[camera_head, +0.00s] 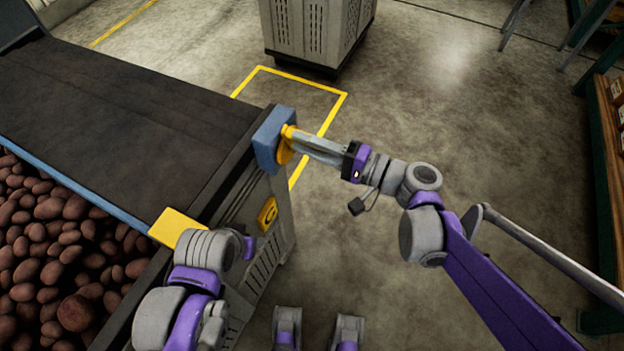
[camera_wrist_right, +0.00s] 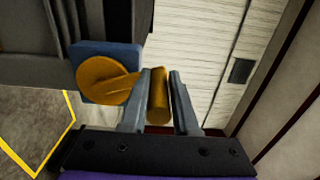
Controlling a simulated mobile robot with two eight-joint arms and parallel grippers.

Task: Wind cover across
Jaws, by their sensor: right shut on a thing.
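The dark cover (camera_head: 110,100) lies flat over the far part of the potato box, with a blue bar (camera_head: 80,188) along its near edge and a yellow block (camera_head: 176,227) at the bar's right end. A yellow crank (camera_head: 287,150) sits on a blue housing (camera_head: 266,142) at the box's far right corner. The wrist view shows its round disc (camera_wrist_right: 104,82) and its handle (camera_wrist_right: 158,95). My right gripper (camera_head: 298,137) is shut around that handle, one finger on each side. My left arm shows at the lower left; its gripper is not visible.
Brown potatoes (camera_head: 60,240) lie uncovered at the lower left. A grey vented bin (camera_head: 315,30) stands beyond a yellow floor outline (camera_head: 335,112). A shelf (camera_head: 605,150) stands at the right edge. The floor between is clear.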

